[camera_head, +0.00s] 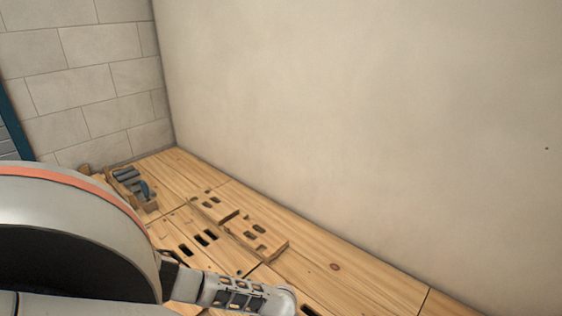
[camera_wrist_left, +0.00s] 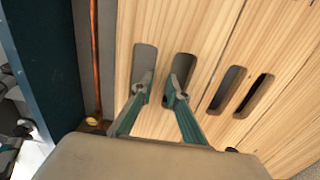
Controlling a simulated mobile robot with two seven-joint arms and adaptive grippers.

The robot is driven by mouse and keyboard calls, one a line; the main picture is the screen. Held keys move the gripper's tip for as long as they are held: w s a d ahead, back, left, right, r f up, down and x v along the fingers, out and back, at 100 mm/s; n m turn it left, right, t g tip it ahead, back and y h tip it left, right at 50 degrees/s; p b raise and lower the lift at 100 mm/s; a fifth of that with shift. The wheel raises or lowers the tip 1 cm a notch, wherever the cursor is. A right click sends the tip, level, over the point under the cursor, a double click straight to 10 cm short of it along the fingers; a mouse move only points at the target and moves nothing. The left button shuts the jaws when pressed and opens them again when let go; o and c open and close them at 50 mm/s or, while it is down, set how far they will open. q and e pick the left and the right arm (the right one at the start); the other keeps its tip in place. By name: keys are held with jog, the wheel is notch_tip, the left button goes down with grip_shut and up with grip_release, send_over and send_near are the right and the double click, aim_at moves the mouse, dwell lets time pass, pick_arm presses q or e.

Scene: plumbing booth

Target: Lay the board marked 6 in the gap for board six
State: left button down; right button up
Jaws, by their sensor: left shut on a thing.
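My left gripper (camera_wrist_left: 160,91) has its two fingertips in the two slots of a pale wooden board (camera_wrist_left: 160,22) in the left wrist view. It is shut on the strip of wood between those slots. No number shows on this board, so I cannot tell whether it is the one marked 6. Whether it is lifted or lying flat is unclear. Left of it runs a grey strip with a copper pipe (camera_wrist_left: 96,60). In the head view my arm covers the lower left, and the left gripper is hidden. My right gripper is not in view.
Another board with two dark slots (camera_wrist_left: 228,88) lies right of the held one. In the head view, two short slotted boards (camera_head: 252,226) lie on the plank floor (camera_head: 335,268) near the plain wall. A wooden tray with grey cylinders (camera_head: 126,174) stands in the back corner.

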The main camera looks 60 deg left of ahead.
pick_arm(q)
jog(key=shift+f, duration=0.1)
jog(key=c, duration=1.9)
grip_release()
jog(key=shift+w, duration=0.1)
jog(key=shift+r, duration=3.95)
